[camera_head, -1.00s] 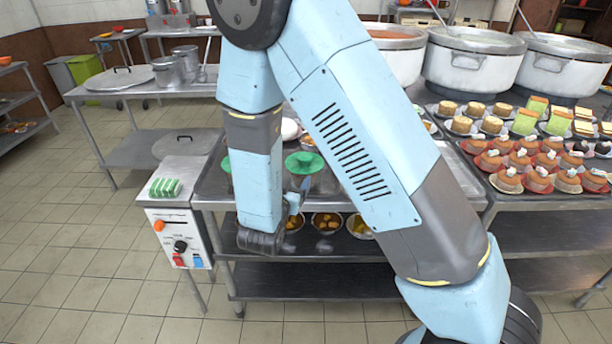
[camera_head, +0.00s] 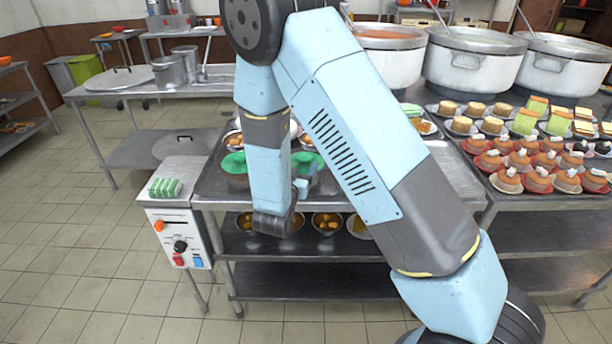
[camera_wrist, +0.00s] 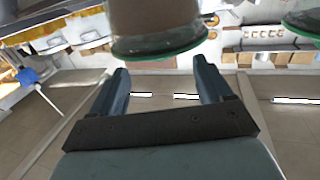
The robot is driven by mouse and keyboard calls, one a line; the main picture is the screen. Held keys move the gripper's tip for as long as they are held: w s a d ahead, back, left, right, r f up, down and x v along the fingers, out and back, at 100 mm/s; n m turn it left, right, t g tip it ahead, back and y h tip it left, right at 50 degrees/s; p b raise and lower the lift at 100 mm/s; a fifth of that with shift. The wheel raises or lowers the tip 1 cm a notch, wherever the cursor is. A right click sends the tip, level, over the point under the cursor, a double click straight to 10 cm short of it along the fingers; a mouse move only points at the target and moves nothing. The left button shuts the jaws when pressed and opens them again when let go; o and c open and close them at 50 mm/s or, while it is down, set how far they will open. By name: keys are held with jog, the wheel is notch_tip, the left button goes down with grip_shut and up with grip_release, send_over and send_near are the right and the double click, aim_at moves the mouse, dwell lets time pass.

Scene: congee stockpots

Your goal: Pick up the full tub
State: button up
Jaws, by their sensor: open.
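Two tubs with green tops stand on the steel table in the head view: a left one (camera_head: 235,162) and a right one (camera_head: 312,161), partly hidden by my arm. I cannot tell how full either is. The wrist view looks upside down; it shows one dark tub with a green rim (camera_wrist: 155,30) just beyond my fingertips, centred on the gap, and another green-rimmed tub (camera_wrist: 304,25) at the right edge. My gripper (camera_wrist: 162,68) is open and empty, with no finger visibly touching a tub. In the head view my gripper (camera_head: 301,187) is small, in front of the right tub.
The steel table (camera_head: 215,190) has bowls of food on its lower shelf (camera_head: 290,247). A control box (camera_head: 181,238) stands at its left end. Plated desserts (camera_head: 530,165) fill the table on the right, with large stockpots (camera_head: 473,65) behind. Open floor lies at left.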

aim_at(303, 161)
jog(key=x, duration=0.5)
jog(key=shift+a+f, duration=0.1)
jog(key=shift+f, duration=0.2)
grip_shut()
dwell(0.5)
